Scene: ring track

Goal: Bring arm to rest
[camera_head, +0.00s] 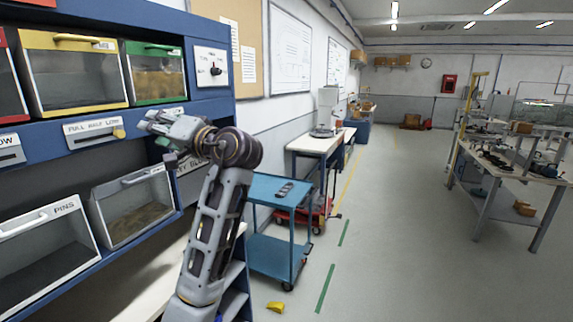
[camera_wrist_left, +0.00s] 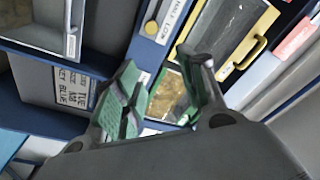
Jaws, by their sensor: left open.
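My left arm rises from the bottom in the head view. Its gripper (camera_head: 165,140) is raised in front of the blue shelf unit (camera_head: 215,97), close to the "PULL ... LOW" label. In the left wrist view the two green-padded fingers (camera_wrist_left: 157,100) are apart with nothing between them. The yellow-framed bin (camera_wrist_left: 228,42) and the label strip with a yellow knob (camera_wrist_left: 152,28) show beyond the fingers. I cannot tell how far the fingertips are from the shelf front. My right gripper is not in view.
Clear-front bins, such as the green-framed bin (camera_head: 157,75) and the lower bin (camera_head: 133,205), line the shelf. A blue cart (camera_head: 283,190) stands just right of my arm. A yellow piece (camera_head: 275,307) lies on the floor. The aisle to the right is open.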

